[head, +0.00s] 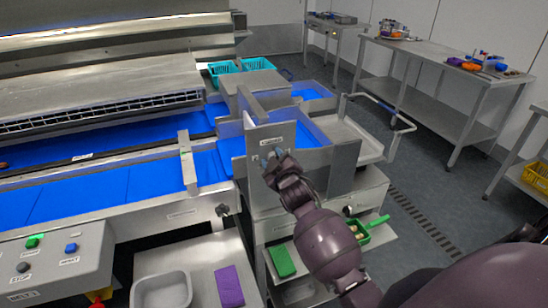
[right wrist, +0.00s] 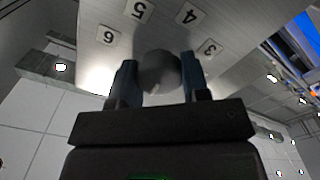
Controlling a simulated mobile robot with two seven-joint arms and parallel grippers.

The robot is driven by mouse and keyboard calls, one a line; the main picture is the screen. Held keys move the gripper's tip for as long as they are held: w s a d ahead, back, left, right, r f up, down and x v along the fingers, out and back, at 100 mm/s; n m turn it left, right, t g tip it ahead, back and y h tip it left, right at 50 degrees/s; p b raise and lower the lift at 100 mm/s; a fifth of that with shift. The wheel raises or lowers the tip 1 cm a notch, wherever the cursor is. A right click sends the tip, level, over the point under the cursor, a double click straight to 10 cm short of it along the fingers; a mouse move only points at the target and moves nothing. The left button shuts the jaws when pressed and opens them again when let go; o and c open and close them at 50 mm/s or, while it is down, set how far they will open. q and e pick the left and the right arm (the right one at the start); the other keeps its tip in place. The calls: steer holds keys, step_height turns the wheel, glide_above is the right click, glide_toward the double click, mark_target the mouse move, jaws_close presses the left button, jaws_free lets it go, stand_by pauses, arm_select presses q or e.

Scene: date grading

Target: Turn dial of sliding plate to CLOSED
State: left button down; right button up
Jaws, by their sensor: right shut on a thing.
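The sliding plate (head: 261,130) is an upright grey metal panel at the end of the blue belts, with a small label too small to read. My right gripper (head: 272,160) reaches up to its front face. In the right wrist view the round grey dial (right wrist: 160,70) sits between the two blue-grey fingers of my right gripper (right wrist: 158,85), which are shut on its sides. Number labels 3, 4, 5 and 6 are on the plate (right wrist: 165,35) around the dial. A small light mark shows on the dial. No CLOSED mark can be read. My left gripper is out of view.
Blue conveyor belts (head: 110,190) run to the left. A control box (head: 55,265) with buttons is at the lower left. A grey tub (head: 162,290) and a purple block (head: 229,286) lie on a front shelf. A green block (head: 282,261) lies below the plate. Steel tables (head: 440,65) stand at back right.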

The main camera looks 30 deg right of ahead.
steer(key=shift+m, duration=0.5)
steer(key=o, duration=0.9)
steer(key=v, duration=1)
steer(key=shift+s, duration=0.4)
